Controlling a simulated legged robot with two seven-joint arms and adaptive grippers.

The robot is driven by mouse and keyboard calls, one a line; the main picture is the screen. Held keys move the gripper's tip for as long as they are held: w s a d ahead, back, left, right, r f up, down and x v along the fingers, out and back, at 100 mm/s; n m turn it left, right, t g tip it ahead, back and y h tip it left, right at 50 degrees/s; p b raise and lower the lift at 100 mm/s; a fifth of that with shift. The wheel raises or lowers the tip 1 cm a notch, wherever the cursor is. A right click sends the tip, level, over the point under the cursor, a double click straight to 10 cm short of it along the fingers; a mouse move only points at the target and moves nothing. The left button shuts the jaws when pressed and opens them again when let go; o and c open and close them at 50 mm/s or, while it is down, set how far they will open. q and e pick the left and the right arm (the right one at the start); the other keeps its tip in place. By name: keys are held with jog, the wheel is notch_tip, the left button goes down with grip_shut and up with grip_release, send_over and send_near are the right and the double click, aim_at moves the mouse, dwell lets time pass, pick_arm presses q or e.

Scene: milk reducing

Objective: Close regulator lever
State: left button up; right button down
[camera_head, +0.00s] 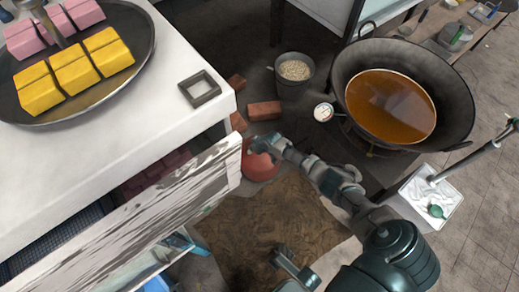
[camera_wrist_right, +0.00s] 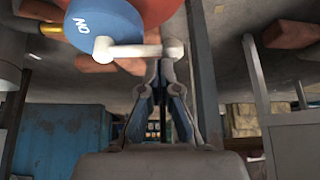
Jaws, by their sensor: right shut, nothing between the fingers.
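The regulator shows in the right wrist view as a blue disc (camera_wrist_right: 103,24) with upside-down white lettering. Its white lever (camera_wrist_right: 130,50) lies across the disc's lower edge and points right, ending in a round knob. The red gas cylinder (camera_wrist_right: 150,10) is behind it. In the head view the red cylinder (camera_head: 259,166) stands on the floor beside the counter corner, partly covered by my right gripper (camera_head: 256,146). My right gripper (camera_wrist_right: 163,66) is shut and empty, its tips close to the lever's knob end; I cannot tell whether they touch.
The white counter (camera_head: 180,60) and its stained panel (camera_head: 150,215) stand close left of the cylinder. Bricks (camera_head: 264,110), a bucket (camera_head: 294,75), a gauge (camera_head: 323,112) and a large pan of brown liquid (camera_head: 390,105) lie beyond. Brown matting (camera_head: 270,215) covers floor nearer me.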

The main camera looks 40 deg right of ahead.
jog(key=shift+w+a+f, duration=0.1)
jog(key=shift+w+f, duration=0.05)
jog(key=shift+f, duration=0.15)
jog(key=shift+w, duration=0.1)
